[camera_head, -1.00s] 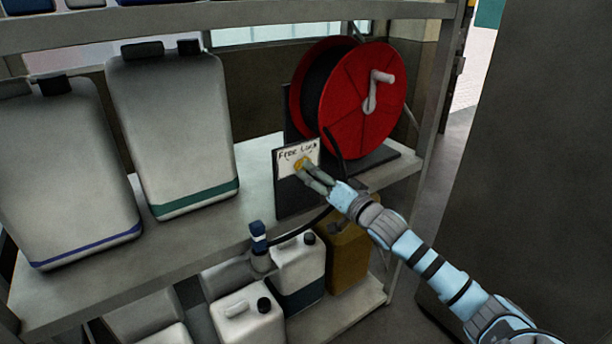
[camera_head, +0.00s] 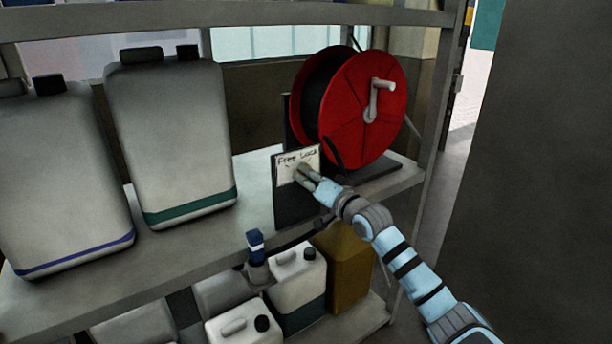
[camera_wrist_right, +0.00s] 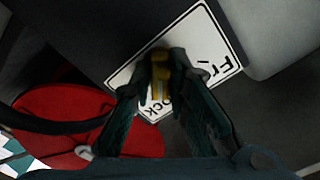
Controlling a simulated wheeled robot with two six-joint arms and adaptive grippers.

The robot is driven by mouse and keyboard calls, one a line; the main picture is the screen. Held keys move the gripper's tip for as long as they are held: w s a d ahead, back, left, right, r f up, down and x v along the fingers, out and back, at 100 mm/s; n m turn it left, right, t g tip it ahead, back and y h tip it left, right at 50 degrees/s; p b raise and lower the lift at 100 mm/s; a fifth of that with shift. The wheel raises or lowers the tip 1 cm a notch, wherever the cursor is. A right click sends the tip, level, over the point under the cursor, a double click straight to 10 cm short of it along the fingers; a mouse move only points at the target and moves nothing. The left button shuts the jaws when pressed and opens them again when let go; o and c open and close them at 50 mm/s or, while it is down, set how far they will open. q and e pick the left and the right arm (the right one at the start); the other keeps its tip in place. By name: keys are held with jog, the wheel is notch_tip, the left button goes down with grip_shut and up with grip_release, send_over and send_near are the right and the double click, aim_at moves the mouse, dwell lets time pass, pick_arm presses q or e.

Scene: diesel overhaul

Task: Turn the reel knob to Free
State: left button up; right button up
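The reel (camera_head: 365,105), red with a white-grey crank handle, stands on the shelf. In front of it is a dark upright plate with a white label (camera_head: 285,161) marked Free on the left and Lock on the right. The yellow knob (camera_wrist_right: 160,77) sits on this label (camera_wrist_right: 203,45), which appears turned over in the right wrist view. My right gripper (camera_head: 303,174) is at the label, its fingertips (camera_wrist_right: 166,62) closed in on both sides of the knob and seemingly touching it. The fingers mostly hide the knob in the head view. My left gripper is not in view.
Large grey jugs (camera_head: 172,140) stand on the same shelf (camera_head: 165,262) to the left. Smaller canisters (camera_head: 298,285) and a blue-capped bottle are below. A shelf post (camera_head: 432,130) rises right of the reel, and a dark panel (camera_head: 530,170) fills the right side.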

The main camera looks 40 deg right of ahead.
jog(key=n+b, duration=0.1)
jog(key=n, duration=0.2)
jog(key=shift+f, duration=0.15)
jog(key=shift+c, duration=0.4)
jog(key=n, duration=0.3)
jog(key=shift+a+n+b, duration=0.1)
jog(key=shift+n+b, duration=0.2)
jog(key=shift+b, duration=0.05)
jog(key=n, duration=0.9)
jog(key=shift+a+b, duration=0.15)
jog(key=shift+b, duration=0.2)
jog(key=o, duration=1.6)
jog(key=shift+c, duration=0.2)
